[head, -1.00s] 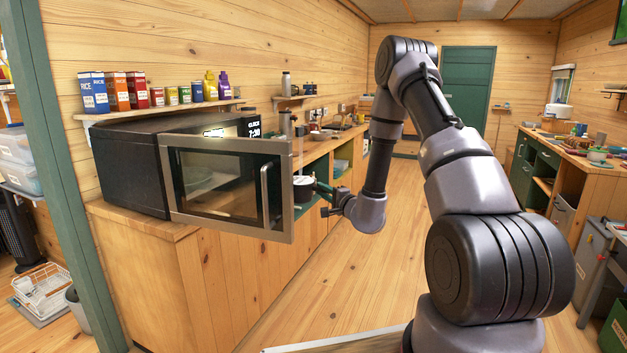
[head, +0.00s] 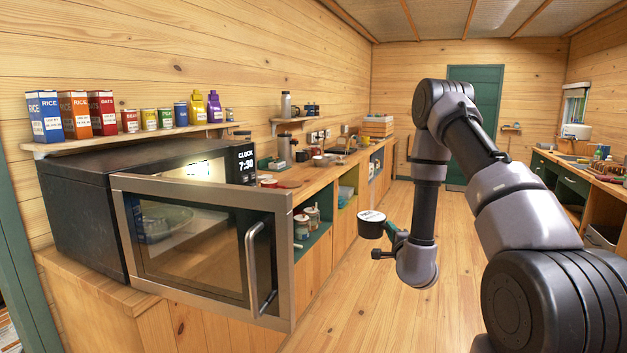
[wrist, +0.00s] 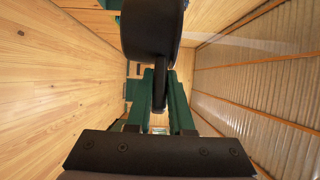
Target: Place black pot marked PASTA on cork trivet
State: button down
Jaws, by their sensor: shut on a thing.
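A black pot (head: 371,226) with a pale top hangs in the air over the floor aisle, right of the microwave door. Any lettering on it is too small to read. My gripper (head: 392,234), with green fingers, is shut on the pot's handle. In the wrist view the dark pot (wrist: 150,30) fills the top middle, and its handle runs down between the green fingers of my gripper (wrist: 164,88). I cannot make out a cork trivet in either view.
A microwave (head: 85,205) stands on the left counter, its glass door (head: 122,235) swung open toward the aisle. Jars (head: 302,228) stand in a shelf bay below the counter. A second counter (head: 556,178) lies at the right. The floor (head: 455,235) between is clear.

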aim_at(289, 183)
jog(key=i+l, duration=0.1)
jog(key=i, duration=1.8)
jog(key=i+l+u, duration=0.2)
jog(key=i, duration=0.2)
jog(key=i+u, duration=0.2)
jog(key=i, duration=0.2)
jog(key=i+l+u, duration=0.2)
jog(key=i, duration=0.2)
